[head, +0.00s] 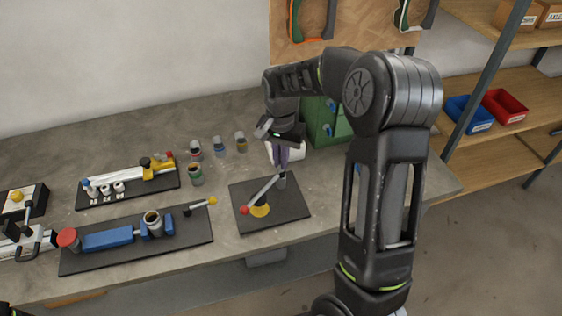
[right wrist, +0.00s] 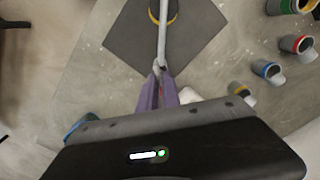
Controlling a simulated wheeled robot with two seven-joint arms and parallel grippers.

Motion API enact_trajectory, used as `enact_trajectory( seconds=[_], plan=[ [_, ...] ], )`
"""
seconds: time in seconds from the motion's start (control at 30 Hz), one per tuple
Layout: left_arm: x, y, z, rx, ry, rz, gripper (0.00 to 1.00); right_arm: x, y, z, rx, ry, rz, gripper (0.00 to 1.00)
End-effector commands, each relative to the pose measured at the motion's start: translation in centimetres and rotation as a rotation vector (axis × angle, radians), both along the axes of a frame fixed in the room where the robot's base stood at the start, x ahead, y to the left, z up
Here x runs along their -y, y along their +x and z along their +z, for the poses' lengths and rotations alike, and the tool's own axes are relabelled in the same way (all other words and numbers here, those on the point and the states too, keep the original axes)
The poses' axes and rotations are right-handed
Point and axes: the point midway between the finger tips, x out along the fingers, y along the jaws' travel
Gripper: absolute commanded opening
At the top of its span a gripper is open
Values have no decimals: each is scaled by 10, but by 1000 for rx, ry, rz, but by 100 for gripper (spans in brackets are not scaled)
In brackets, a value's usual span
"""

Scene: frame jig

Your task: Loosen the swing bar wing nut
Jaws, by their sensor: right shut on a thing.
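The swing bar (head: 262,193) is a grey rod with a red ball at its near left end. It reaches over a yellow disc (head: 260,210) on a dark square plate (head: 291,207). Its other end meets an upright post (head: 282,181) under my right gripper (head: 280,163). The purple fingers point down and are shut at the top of this post, where the wing nut sits; the fingers hide most of it. In the right wrist view, the fingertips (right wrist: 158,73) close at the bar's end (right wrist: 162,40). My left gripper is not in view.
Several small cups, including a green one (head: 196,174), stand left of the plate. A dark board with a blue clamp (head: 108,239) lies further left. A green box (head: 325,122) stands close behind my right gripper.

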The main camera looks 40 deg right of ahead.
Motion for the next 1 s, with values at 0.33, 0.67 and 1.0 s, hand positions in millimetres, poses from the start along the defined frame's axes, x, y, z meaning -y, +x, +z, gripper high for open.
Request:
enact_trajectory(
  seconds=[0.33,0.67,1.0],
  plan=[
    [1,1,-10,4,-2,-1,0,0,1,0,3,-1,327,0],
    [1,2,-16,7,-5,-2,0,0,1,0,3,-2,641,0],
    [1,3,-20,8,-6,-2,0,0,1,1,4,-2,964,0]
  ],
)
